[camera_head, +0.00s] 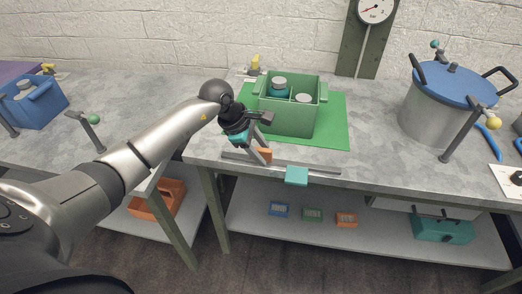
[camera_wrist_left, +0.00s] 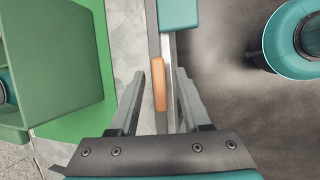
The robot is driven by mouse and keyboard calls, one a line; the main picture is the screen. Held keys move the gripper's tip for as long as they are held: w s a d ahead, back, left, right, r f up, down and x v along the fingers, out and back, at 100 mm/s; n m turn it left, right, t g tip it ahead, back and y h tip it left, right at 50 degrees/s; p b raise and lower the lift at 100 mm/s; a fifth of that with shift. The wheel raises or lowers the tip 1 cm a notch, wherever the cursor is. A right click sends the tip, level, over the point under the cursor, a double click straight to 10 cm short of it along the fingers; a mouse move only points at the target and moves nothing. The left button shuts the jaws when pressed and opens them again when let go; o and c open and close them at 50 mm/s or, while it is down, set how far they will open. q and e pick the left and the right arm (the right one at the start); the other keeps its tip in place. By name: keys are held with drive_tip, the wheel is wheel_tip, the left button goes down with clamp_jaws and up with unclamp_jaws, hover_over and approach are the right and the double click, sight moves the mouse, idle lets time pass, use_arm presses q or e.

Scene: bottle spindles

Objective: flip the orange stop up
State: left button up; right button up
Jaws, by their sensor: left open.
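The orange stop (camera_head: 265,155) is on the thin metal rail (camera_head: 325,171) along the front edge of the grey table. In the left wrist view the stop (camera_wrist_left: 159,84) looks long and narrow and lies along the rail. My left gripper (camera_head: 259,148) is open, with its fingers on either side of the stop and rail. In the left wrist view, gaps show between the stop and both fingers of the gripper (camera_wrist_left: 166,72). A teal block (camera_head: 297,175) sits on the rail to the right of the stop. My right gripper is not in view.
A green crate (camera_head: 287,118) with teal and white jars stands on a green mat (camera_head: 338,121) just behind the rail. A large pot with a blue lid (camera_head: 455,84) stands at the right. The table between mat and pot is clear.

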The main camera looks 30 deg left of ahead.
use_arm(q)
clamp_jaws()
idle(0.3)
idle(0.3)
